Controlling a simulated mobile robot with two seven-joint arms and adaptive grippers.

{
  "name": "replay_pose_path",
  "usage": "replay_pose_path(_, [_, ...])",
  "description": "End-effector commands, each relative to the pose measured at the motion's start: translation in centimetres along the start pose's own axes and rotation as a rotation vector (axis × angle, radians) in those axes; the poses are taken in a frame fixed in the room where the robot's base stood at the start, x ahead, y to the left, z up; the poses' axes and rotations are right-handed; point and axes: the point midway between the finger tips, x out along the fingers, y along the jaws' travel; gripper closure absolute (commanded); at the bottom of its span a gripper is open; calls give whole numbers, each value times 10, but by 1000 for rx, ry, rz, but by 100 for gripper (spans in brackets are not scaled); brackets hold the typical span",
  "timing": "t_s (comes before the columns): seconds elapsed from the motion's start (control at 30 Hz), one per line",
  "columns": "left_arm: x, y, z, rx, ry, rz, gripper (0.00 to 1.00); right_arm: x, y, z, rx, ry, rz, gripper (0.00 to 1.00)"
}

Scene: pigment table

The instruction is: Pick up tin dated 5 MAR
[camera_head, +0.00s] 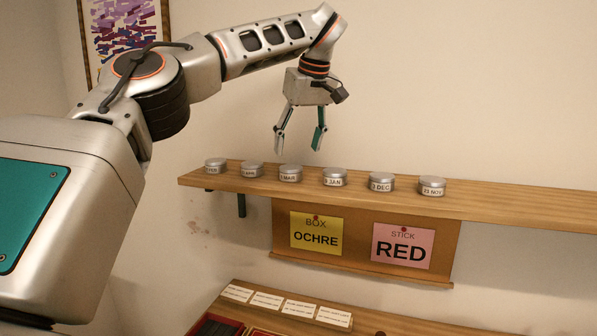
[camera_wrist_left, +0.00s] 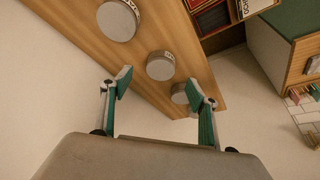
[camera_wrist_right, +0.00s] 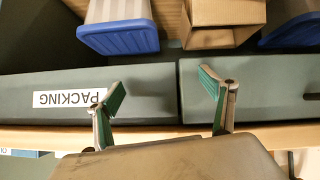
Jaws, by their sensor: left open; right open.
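Several round grey-lidded tins stand in a row on a wooden shelf (camera_head: 480,197). The third tin from the left (camera_head: 290,174) has a label that seems to read MAR; its day number is unclear. The label on the second tin (camera_head: 252,170) is too small to read. In the left wrist view one tin (camera_wrist_left: 160,66) shows near the gap between the fingers (camera_wrist_left: 160,88). My right gripper (camera_wrist_right: 162,90) is open and empty, away from the shelf.
Tins marked JAN (camera_head: 335,178), 3 DEC (camera_head: 381,182) and 23 NOV (camera_head: 432,187) stand to the right. Yellow OCHRE (camera_head: 316,232) and pink RED (camera_head: 403,247) cards hang below. A PACKING label (camera_wrist_right: 70,98) and blue-fronted bins (camera_wrist_right: 118,38) show by my right gripper.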

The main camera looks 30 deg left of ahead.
Motion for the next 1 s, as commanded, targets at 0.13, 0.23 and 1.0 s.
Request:
replay_pose_path(0.13, [18, 0, -1, 1, -2, -2, 40, -4, -4, 12, 2, -21, -5, 18])
replay_pose_path(0.23, [26, 0, -1, 0, -2, -1, 40, -6, -6, 16, 3, -27, -7, 18])
replay_pose_path(1.0, [74, 2, -7, 0, 0, 0, 74, -3, -5, 8, 6, -14, -5, 18])
